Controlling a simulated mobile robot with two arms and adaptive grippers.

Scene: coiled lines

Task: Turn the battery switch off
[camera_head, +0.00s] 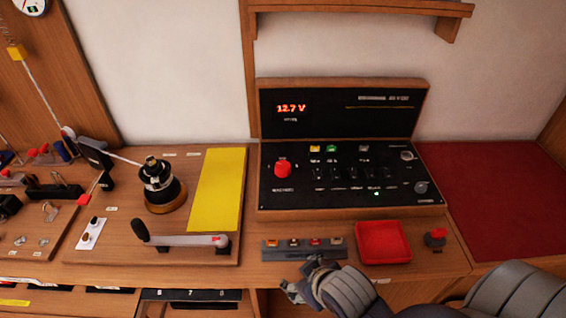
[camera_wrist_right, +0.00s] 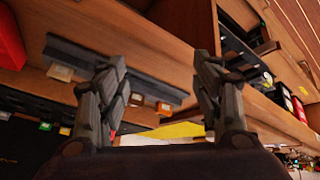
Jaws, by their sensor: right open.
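The battery switch (camera_head: 283,168) is a round red knob at the left of a black switch panel (camera_head: 350,190) in the head view. Its marking is too small to read. The display above it reads 12.7 V, and a small green light glows at the panel's lower right. My right gripper (camera_head: 302,283) is at the counter's front edge, below and in front of the panel, well apart from the red knob. In the right wrist view its two fingers (camera_wrist_right: 160,95) are spread with nothing between them. My left gripper is not in view.
A strip of small fuses (camera_head: 303,248) lies just beyond my right gripper. A red tray (camera_head: 383,242) and a small red-topped part (camera_head: 436,238) are to its right. A winch (camera_head: 160,185) and its crank handle (camera_head: 180,240) stand left. The red surface (camera_head: 490,200) at right is clear.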

